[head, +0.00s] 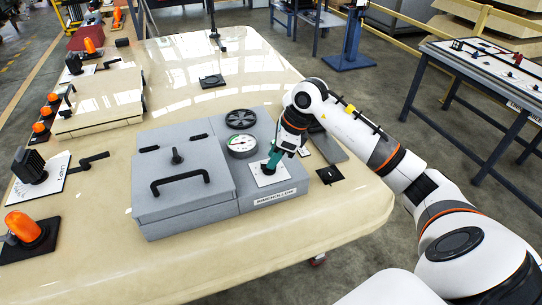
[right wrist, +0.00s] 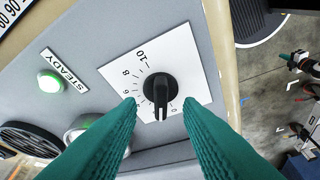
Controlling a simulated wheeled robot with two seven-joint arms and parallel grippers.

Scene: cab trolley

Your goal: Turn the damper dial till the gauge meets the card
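The damper dial is a black knob (right wrist: 159,88) on a white plate with a number scale, in the right wrist view. Its bar points down the picture, near the 0 end. The plate (head: 262,181) also shows in the head view, on the grey unit's right part. My right gripper (right wrist: 158,109) is open, its green fingers on either side of the knob's lower end; I cannot tell whether they touch it. It also shows in the head view (head: 271,160). The round gauge (head: 242,145) is beside the dial; its reading is too small to tell. I cannot identify the card. My left gripper is out of view.
A lit green lamp (right wrist: 50,82) sits by a "STEADY" label (right wrist: 64,70). The grey box's lid (head: 182,172) has a black handle. A round black vent (head: 240,119) lies behind the gauge. Orange beacons (head: 22,226) stand at left. The cream top's front is clear.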

